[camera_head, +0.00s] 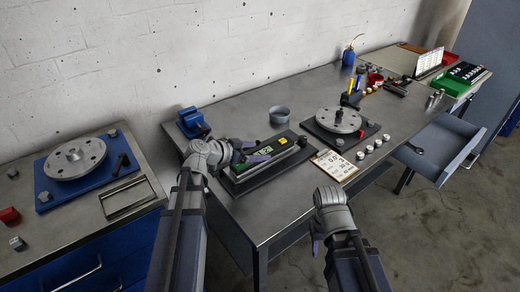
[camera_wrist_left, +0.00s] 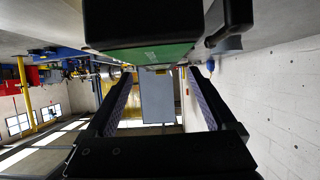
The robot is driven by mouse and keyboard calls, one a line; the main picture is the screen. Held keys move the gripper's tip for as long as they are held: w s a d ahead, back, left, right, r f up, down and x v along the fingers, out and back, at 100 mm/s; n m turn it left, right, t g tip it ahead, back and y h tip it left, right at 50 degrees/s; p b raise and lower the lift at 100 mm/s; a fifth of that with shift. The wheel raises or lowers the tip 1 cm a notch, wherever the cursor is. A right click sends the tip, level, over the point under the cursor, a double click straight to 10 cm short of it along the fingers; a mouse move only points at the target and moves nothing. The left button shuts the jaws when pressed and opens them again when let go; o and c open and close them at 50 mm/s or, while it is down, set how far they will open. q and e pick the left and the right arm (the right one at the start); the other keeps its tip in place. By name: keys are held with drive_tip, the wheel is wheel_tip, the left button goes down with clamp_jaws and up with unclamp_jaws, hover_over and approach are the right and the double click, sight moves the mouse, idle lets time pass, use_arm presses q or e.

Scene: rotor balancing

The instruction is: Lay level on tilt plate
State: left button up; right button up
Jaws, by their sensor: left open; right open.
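The level, a long dark bar with a green and yellow face (camera_head: 268,153), lies on a dark flat base (camera_head: 262,179) on the main bench. My left gripper (camera_head: 252,156) is open at the left end of the level. My right gripper (camera_head: 317,238) is open, empty and low in front of the bench. Round discs stand on a black plate (camera_head: 318,136) and a blue plate (camera_head: 52,194); I cannot tell which is the tilt plate.
A grey bowl (camera_head: 279,115) and a blue vise-like block (camera_head: 193,122) stand behind the level. A printed card (camera_head: 333,165) and several small weights lie to its right. An open drawer (camera_head: 440,147) juts out on the right. A gap separates the two benches.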

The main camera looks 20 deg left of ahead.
use_arm(q)
drive_tip(key=p+v, duration=0.3)
drive_tip(key=v, duration=0.7)
drive_tip(key=shift+p, duration=0.35)
idle(0.4)
